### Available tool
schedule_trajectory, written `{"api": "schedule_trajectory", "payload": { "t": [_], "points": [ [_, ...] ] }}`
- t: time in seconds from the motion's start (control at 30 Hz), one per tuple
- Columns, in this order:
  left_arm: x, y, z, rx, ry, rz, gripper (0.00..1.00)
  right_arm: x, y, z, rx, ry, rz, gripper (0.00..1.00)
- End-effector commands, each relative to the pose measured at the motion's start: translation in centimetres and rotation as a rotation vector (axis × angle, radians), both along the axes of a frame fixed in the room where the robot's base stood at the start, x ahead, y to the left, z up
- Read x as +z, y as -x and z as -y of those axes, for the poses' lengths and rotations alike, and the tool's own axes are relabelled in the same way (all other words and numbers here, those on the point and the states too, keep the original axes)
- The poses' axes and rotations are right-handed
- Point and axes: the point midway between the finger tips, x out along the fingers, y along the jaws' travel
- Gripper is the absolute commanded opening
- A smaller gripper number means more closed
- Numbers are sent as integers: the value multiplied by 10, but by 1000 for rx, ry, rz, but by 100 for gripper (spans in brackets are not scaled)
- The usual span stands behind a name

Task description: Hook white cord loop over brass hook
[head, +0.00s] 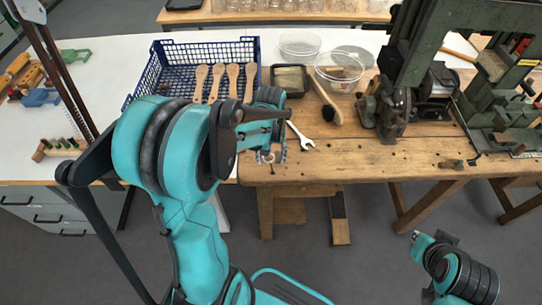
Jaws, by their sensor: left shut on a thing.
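My left gripper (271,146) is over the front edge of the wooden workbench, at the end of the big teal arm that comes in from the left. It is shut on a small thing. A small pale and brass-coloured piece (267,157) shows just under the fingers at the bench edge. It is too small to tell whether this is the hook, the cord loop or both. I cannot make out the white cord loop or the brass hook for sure. Part of my right arm (455,272) is low at the right; its gripper does not show clearly.
A blue crate (174,52) holds several wooden brush bodies. Green machines (428,45) stand at the right. The front middle of the workbench (370,160) is clear.

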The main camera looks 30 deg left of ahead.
Motion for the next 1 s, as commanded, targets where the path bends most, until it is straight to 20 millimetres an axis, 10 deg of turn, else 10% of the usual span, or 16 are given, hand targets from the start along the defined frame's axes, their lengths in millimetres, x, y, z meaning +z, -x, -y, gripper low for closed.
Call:
{"api": "schedule_trajectory", "payload": {
  "t": [1.0],
  "points": [
    [-28, 0, 1, 0, 0, 0, 36, -23, 0, 0, 0, 0, 0, 0]
  ]
}}
